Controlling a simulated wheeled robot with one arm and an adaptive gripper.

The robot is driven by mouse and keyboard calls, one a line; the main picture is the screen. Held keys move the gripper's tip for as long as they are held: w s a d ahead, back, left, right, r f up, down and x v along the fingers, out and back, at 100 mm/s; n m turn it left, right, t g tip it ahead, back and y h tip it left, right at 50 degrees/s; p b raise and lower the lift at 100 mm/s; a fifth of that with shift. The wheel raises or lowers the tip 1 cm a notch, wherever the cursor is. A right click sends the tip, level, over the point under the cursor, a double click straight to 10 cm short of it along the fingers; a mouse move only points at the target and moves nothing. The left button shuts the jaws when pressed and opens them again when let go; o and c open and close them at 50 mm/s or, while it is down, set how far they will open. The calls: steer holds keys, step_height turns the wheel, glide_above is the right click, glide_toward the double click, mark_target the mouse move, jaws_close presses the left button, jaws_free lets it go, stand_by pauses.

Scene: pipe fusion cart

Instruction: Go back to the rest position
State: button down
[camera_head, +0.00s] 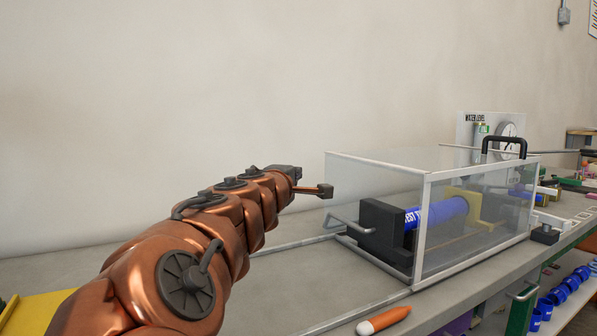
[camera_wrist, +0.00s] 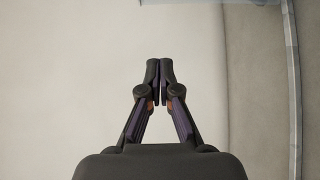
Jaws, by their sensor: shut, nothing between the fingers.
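My gripper (camera_wrist: 160,72) is shut in the wrist view, its two dark fingertips together with nothing between them. In the head view my copper-coloured arm reaches from the lower left, and its end is in the air just left of a clear box (camera_head: 377,170) on the grey bench (camera_head: 290,285). The finger detail is too small to tell there. In the wrist view a pale surface lies behind the fingers, and a grey metal bar (camera_wrist: 292,80) runs along the right side.
The clear box has a black handle (camera_head: 505,139) and covers a blue pipe (camera_head: 437,213) and a black block (camera_head: 382,222). An orange marker (camera_head: 384,320) lies at the bench's front. A gauge (camera_head: 507,131) stands behind. The air at the upper left is clear.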

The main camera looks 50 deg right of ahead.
steer(key=shift+s+a, duration=0.2)
steer(key=shift+a, duration=0.15)
steer(key=s+a+f+m+g+y+p, duration=0.1)
steer(key=s+a+f+g+y+p, duration=0.2)
steer(key=a, duration=0.9)
steer(key=s+a+f+m+g+y+p, duration=0.2)
steer(key=s+a+y+p, duration=0.6)
steer(key=p, duration=0.8)
steer(key=s+a+f+m+g+y+p, duration=0.1)
steer(key=s+a+f+g+y+p, duration=0.2)
steer(key=s+a+p, duration=0.6)
steer(key=s+a+f+y, duration=0.1)
steer(key=a+y, duration=0.1)
steer(key=a, duration=0.7)
steer(key=shift+a+f+g+y, duration=0.25)
steer(key=shift+f+g+y, duration=0.05)
